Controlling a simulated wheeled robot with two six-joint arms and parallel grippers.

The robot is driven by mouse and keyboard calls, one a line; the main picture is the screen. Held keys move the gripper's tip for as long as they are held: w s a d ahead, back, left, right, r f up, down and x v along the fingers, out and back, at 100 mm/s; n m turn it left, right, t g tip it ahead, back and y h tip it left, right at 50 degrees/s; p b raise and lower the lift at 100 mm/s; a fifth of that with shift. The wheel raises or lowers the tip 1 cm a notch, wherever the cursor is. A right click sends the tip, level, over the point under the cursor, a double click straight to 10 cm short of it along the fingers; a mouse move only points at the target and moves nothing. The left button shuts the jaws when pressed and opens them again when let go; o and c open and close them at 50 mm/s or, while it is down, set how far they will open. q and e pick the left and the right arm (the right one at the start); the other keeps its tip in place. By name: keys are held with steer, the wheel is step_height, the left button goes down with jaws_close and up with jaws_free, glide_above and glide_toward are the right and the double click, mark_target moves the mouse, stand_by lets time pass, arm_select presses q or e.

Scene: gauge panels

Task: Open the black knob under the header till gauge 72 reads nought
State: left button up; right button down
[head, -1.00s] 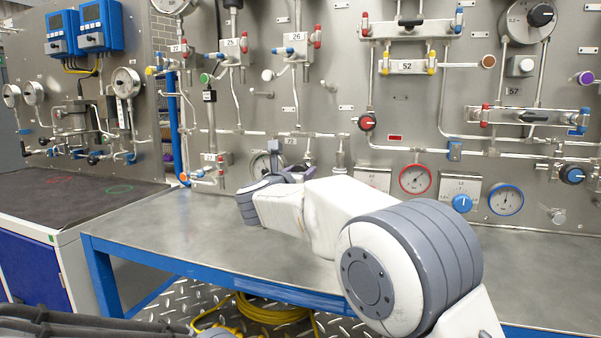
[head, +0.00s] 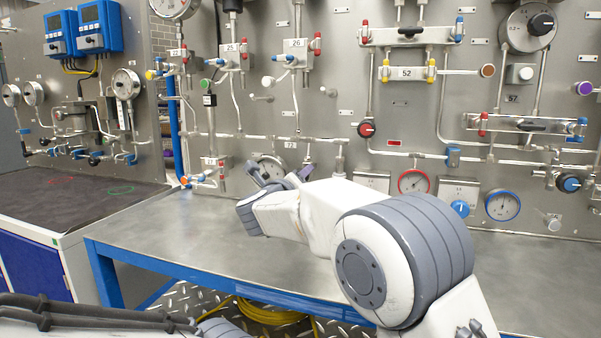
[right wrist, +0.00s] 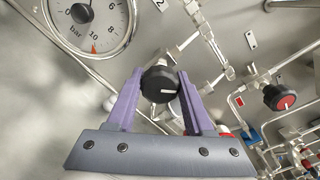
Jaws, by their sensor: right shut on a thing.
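The black knob (right wrist: 160,84), with a white line pointing right, sits between the purple fingers of my right gripper (right wrist: 161,78) in the right wrist view. The gripper is shut on it. In the head view my right gripper (head: 278,178) is at the panel by the small gauge, and my arm hides the knob. Gauge 72 (head: 270,165), below the 72 label (head: 290,144), is partly covered. In the right wrist view the gauge dial (right wrist: 90,22) is cut off at the top; a red mark shows near 10, and its reading is unclear. My left gripper is out of view.
A horizontal header pipe (head: 240,134) crosses the panel above. A red-faced knob (right wrist: 280,97) is to the right in the right wrist view. A red-rimmed gauge (head: 414,183) and a blue knob (head: 460,208) are further right. The grey bench top (head: 190,235) is clear.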

steer(key=n+p, duration=0.2)
steer(key=n, duration=0.1)
steer(key=shift+r+n, duration=0.1)
steer(key=shift+n, duration=0.3)
steer(key=n+p, duration=0.2)
steer(key=n, duration=0.1)
steer(key=shift+n+p, duration=0.3)
steer(key=shift+p, duration=0.1)
steer(key=n+p, duration=0.5)
steer(key=n, duration=0.1)
steer(key=n+p, duration=0.3)
steer(key=n, duration=0.1)
steer(key=n+p, duration=0.3)
steer(key=shift+n, duration=0.3)
steer(key=n+p, duration=0.3)
steer(key=n, duration=0.1)
steer(key=shift+f+n+p, duration=0.2)
steer(key=shift+n+p, duration=0.55)
steer(key=shift+n, duration=0.15)
